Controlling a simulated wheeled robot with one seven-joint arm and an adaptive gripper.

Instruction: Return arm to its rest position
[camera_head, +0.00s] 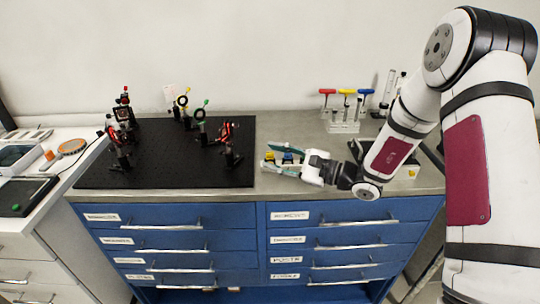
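My arm reaches in from the right side of the head view, over the right part of the bench. My gripper (267,157) points left, low over the bench top just right of the black breadboard (160,180). Its two pale fingers look spread apart. Small yellow and blue pieces (288,157) show between or behind the fingers. I cannot tell whether the fingers touch them.
Black mounts with optics (228,140) stand on the breadboard. A rack (343,127) of red, yellow and blue-handled tools stands behind my gripper. A tray with coloured items (412,172) is partly hidden by my arm. Blue drawers (170,215) lie below. The breadboard's front is clear.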

